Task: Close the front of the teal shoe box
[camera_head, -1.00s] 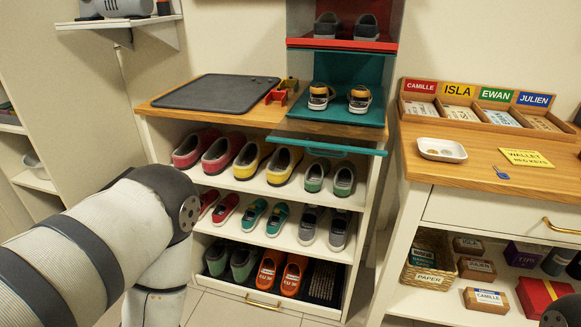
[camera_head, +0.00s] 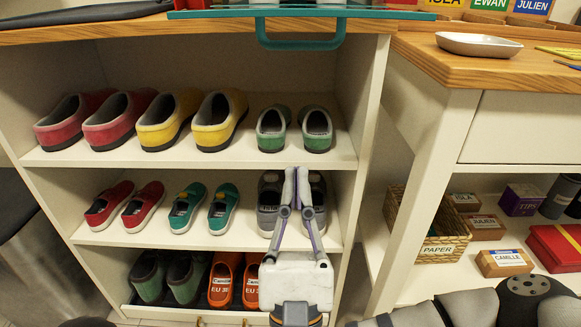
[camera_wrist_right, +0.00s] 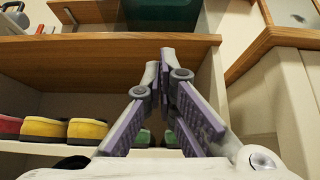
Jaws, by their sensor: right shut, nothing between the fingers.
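The teal shoe box shows only in part at the top of the head view. Its front flap (camera_head: 215,13) is folded down, lying out flat past the counter's front edge, with a teal handle (camera_head: 300,42) hanging from it. In the right wrist view a dark teal part of the box (camera_wrist_right: 165,12) shows above the wooden counter edge. My right gripper (camera_head: 297,172) is below the handle, in front of the middle shelf, pointing up. Its fingers are shut and empty, apart from the handle; they also show in the right wrist view (camera_wrist_right: 180,55). My left gripper is out of view.
The wooden counter (camera_head: 150,30) overhangs shelves with several pairs of shoes, including yellow clogs (camera_head: 190,120). Grey shoes stand behind my right gripper. A second cabinet (camera_head: 440,150) with a white tray (camera_head: 478,45) is at the right. Open space lies between gripper and handle.

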